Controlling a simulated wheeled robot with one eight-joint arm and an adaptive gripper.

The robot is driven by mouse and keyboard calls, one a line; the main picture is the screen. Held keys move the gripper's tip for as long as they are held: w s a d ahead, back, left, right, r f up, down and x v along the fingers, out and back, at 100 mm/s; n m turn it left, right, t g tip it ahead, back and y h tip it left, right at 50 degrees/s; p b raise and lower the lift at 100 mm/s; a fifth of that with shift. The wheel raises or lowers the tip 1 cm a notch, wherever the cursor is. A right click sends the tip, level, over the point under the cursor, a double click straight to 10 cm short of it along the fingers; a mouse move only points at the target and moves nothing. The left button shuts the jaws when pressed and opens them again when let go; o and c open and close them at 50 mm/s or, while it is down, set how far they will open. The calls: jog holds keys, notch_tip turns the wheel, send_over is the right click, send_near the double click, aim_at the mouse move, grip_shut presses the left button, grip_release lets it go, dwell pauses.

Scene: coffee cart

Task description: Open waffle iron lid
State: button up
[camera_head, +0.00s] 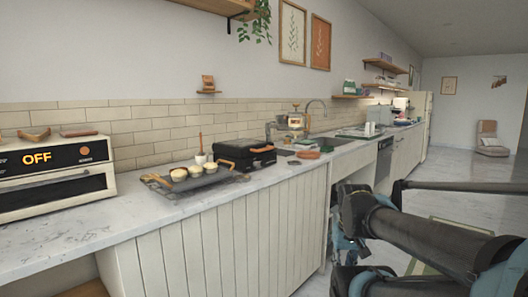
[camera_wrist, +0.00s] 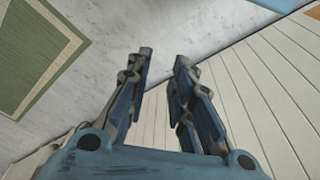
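The waffle iron (camera_head: 243,155) looks like a low black appliance with a tan handle at its front, standing on the counter against the tiled wall in the head view. Its lid appears to be down. My gripper (camera_wrist: 163,60) shows in the wrist view with its two blue-and-grey fingers apart and nothing between them. In the head view my arm is at the right, in front of the counter and well away from the waffle iron. The waffle iron is not in the wrist view.
A dark tray (camera_head: 205,180) holding several pale round items sits left of the waffle iron. An oven reading OFF (camera_head: 55,173) stands at the far left. A coffee jug (camera_head: 296,121) and a sink tap are behind to the right. Open floor lies right of the counter.

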jog(key=shift+w+d, duration=0.15)
jog(key=shift+w, duration=0.25)
jog(key=m+t+y, duration=0.7)
jog(key=m+y, duration=0.1)
jog(key=y, duration=0.4)
send_near(264, 150)
jog(key=x, duration=0.7)
jog(key=w+x, duration=0.1)
jog(key=x, duration=0.3)
jog(key=shift+d, duration=0.45)
grip_shut()
